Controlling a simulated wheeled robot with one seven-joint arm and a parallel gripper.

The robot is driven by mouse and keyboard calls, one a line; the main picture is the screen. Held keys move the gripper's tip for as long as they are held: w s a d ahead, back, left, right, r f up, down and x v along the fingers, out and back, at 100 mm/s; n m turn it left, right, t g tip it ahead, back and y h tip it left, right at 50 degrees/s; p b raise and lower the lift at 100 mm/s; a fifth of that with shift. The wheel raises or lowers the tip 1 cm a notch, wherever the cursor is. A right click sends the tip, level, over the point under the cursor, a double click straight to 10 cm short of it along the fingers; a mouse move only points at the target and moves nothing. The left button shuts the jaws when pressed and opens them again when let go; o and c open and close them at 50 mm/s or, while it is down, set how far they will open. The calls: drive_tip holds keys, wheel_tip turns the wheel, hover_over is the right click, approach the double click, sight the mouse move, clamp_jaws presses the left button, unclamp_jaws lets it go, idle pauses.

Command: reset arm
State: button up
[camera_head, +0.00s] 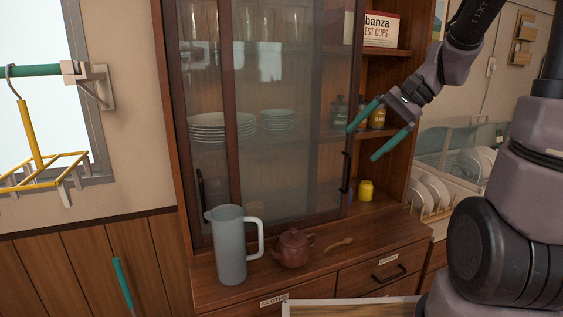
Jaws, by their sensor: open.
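My gripper (368,137) has two green fingers and hangs in the air at the upper right, in front of the right side of the wooden cabinet (225,269). Its fingers are spread apart, with nothing between them. They point to the left and down. My arm comes in from the right edge and bends over at the top right.
A grey pitcher (229,245), a brown teapot (292,249) and a wooden spoon (339,244) stand or lie on the cabinet ledge. A yellow cup (366,190) sits in the open shelf. A dish dryer (452,188) with plates is at right. A yellow hanger (37,135) hangs at left.

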drive_tip(key=s+d+r+n+t+h, duration=0.4)
drive_tip(key=s+d+r+t+h, duration=0.1)
drive_tip(key=s+r, duration=0.4)
drive_tip(key=shift+n+t+h, duration=0.4)
drive_tip(key=shift+h, duration=0.2)
